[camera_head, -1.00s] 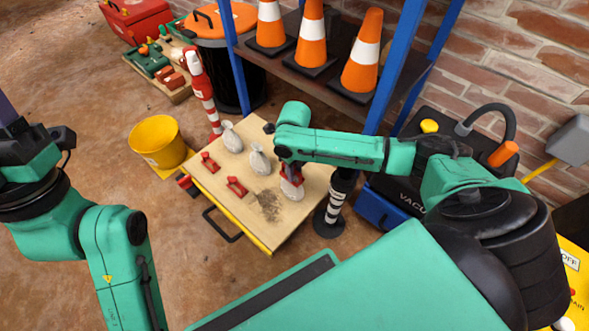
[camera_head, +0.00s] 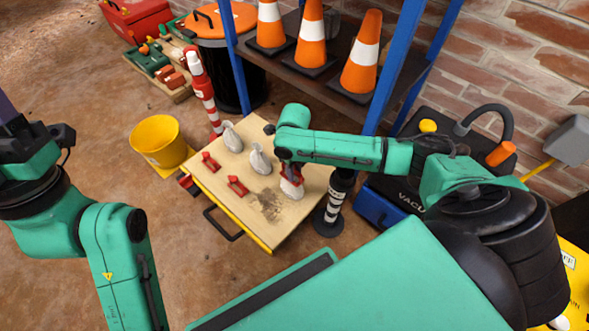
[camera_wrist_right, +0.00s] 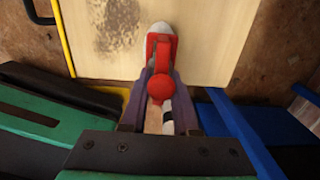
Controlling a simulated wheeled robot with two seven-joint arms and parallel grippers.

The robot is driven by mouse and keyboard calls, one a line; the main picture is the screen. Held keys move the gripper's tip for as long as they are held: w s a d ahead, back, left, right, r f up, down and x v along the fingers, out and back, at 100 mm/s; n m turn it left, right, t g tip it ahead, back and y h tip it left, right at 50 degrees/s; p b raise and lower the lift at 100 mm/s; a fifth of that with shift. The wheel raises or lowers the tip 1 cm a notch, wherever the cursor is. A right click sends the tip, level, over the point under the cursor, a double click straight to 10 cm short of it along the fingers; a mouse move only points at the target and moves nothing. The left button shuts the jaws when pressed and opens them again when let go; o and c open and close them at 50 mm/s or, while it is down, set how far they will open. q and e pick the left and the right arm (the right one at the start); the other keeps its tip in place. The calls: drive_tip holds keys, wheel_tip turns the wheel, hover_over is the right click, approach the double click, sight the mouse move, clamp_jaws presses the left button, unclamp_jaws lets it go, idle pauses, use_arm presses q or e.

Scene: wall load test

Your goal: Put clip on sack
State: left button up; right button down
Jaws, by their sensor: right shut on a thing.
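Three small pale sacks stand on a light wooden board: the far-left sack (camera_head: 232,139), the middle sack (camera_head: 260,161) and the nearest sack (camera_head: 292,188). My right gripper (camera_head: 289,168) is at the nearest sack, pointing down. It is shut on a red clip (camera_wrist_right: 163,52), which lies over the sack's top (camera_wrist_right: 153,32) in the right wrist view. I cannot tell whether the clip's jaws grip the sack's neck. Two other red clips, one farther (camera_head: 211,162) and one nearer (camera_head: 237,186), lie on the board. My left gripper is not in view; only its arm shows at the left.
The wooden board (camera_head: 215,190) has a dark stain near the front. A yellow bucket (camera_head: 160,142) stands to its left. A striped post (camera_head: 334,208), a blue shelf post (camera_head: 400,60) and a black vacuum (camera_head: 400,185) crowd the right side.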

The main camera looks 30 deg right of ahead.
idle(0.4)
drive_tip(key=shift+p, duration=0.45)
drive_tip(key=c, duration=0.6)
unclamp_jaws()
drive_tip(key=shift+o, duration=0.4)
drive_tip(key=o, duration=0.4)
drive_tip(key=shift+r, duration=0.1)
